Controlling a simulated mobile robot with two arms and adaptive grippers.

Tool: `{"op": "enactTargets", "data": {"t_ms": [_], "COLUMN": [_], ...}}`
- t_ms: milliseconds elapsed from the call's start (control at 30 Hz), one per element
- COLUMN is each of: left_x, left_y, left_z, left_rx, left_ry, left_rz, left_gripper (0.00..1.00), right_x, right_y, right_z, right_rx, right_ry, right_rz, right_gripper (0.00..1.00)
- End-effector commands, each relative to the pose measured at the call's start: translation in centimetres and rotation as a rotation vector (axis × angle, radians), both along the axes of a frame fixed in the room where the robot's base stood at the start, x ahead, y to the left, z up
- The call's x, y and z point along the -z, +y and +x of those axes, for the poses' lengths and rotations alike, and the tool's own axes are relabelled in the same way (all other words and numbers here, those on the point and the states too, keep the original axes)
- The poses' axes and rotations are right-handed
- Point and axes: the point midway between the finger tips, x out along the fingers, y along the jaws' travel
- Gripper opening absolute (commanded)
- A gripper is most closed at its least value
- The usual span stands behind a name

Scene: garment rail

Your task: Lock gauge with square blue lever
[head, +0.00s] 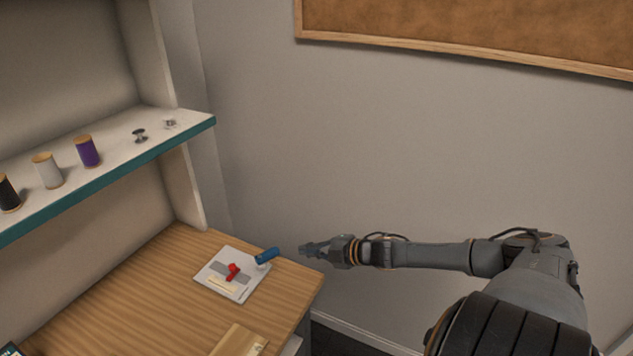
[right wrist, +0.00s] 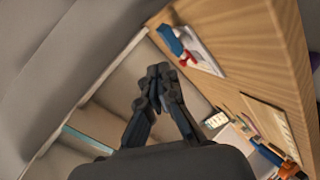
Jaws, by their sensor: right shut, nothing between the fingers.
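The gauge (head: 246,286) is a pale plate with a grey strip, lying on the wooden table near its back right corner. Its blue lever (head: 267,255) sticks out at the plate's upper right edge, and a red part (head: 233,270) sits in the middle. In the right wrist view the blue lever (right wrist: 170,40) and the red part (right wrist: 187,57) show at the top. My right gripper (head: 303,249) is shut and empty, just right of the blue lever and apart from it, past the table edge. It also shows in the right wrist view (right wrist: 158,72). My left gripper is not in view.
The wooden table (head: 130,290) has bare room left of the gauge. A tan flat object (head: 240,341) lies at its front. A teal-edged shelf (head: 110,165) above holds thread spools (head: 87,151) and small metal pieces (head: 139,135). A cork board (head: 480,25) hangs on the wall.

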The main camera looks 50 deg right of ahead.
Motion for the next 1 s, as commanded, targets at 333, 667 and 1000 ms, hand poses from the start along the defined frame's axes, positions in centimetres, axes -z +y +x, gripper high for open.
{"op": "enactTargets", "data": {"t_ms": [333,667,1000], "left_x": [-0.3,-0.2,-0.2], "left_y": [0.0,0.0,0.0], "left_z": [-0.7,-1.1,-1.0], "left_rx": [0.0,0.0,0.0], "left_ry": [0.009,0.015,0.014], "left_rz": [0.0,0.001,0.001], "left_gripper": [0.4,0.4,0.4], "right_x": [-0.8,-0.8,-0.2], "right_y": [-1.2,-1.3,-1.5], "right_z": [-1.5,-1.5,-1.7], "right_rx": [0.0,0.0,0.016], "right_ry": [0.001,0.0,0.007], "right_rz": [0.0,0.0,0.007], "right_gripper": [0.0,0.0,0.0]}}
